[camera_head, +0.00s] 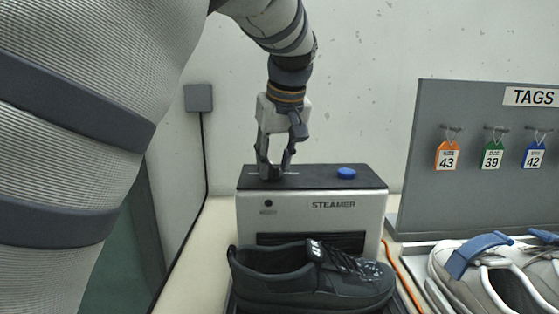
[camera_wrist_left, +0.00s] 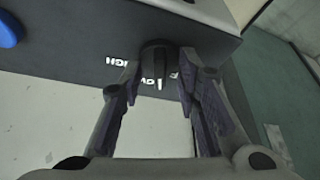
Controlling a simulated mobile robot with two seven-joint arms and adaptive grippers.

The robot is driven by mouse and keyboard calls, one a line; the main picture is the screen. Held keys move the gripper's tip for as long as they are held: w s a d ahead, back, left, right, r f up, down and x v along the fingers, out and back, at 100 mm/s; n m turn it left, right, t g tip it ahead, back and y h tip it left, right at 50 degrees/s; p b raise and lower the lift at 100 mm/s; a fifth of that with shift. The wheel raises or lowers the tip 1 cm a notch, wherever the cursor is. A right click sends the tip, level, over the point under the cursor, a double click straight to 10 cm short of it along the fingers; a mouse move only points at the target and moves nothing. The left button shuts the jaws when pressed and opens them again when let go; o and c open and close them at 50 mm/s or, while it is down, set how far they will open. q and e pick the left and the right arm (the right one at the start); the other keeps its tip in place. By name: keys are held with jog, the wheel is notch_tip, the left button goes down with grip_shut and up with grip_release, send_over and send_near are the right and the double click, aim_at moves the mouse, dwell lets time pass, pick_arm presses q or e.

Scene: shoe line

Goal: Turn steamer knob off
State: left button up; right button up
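The grey steamer (camera_head: 335,222) with a dark top stands against the wall. My left gripper (camera_head: 273,174) points down onto the left part of its top. In the left wrist view the black round knob (camera_wrist_left: 158,58) lies between the two fingertips (camera_wrist_left: 159,72), on the dark steamer top (camera_wrist_left: 75,62). The fingers are apart, one on each side of the knob; I cannot tell if they touch it. White lettering around the knob reads HIGH, with LOW and another label partly hidden. The knob is hidden by the gripper in the head view. My right gripper is not in view.
A blue button (camera_head: 346,173) is on the steamer top, right of the gripper. A black shoe (camera_head: 300,277) stands in front. A grey tag board (camera_head: 455,195) with hanging tags and light shoes (camera_head: 500,273) are at the right. An orange cable (camera_head: 397,268) runs beside the steamer.

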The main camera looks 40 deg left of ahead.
pick_arm(q)
jog(key=shift+c, duration=0.2)
grip_shut()
jog(key=shift+n, duration=0.3)
jog(key=n+g, duration=0.1)
jog(key=n, duration=0.1)
jog(key=shift+w+f+n, duration=0.1)
jog(key=shift+w+n, duration=0.05)
jog(key=shift+n, duration=0.25)
jog(key=n+g, duration=0.1)
jog(key=n, duration=0.1)
jog(key=shift+w+f+n+g+y+b, duration=0.1)
jog(key=shift+n+g+y+b, duration=0.2)
jog(key=shift+n+b, duration=0.1)
jog(key=shift+n+g, duration=0.3)
jog(key=shift+n, duration=0.6)
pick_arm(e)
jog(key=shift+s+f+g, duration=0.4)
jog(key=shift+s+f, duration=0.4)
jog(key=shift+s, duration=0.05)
pick_arm(q)
jog(key=shift+d, duration=0.1)
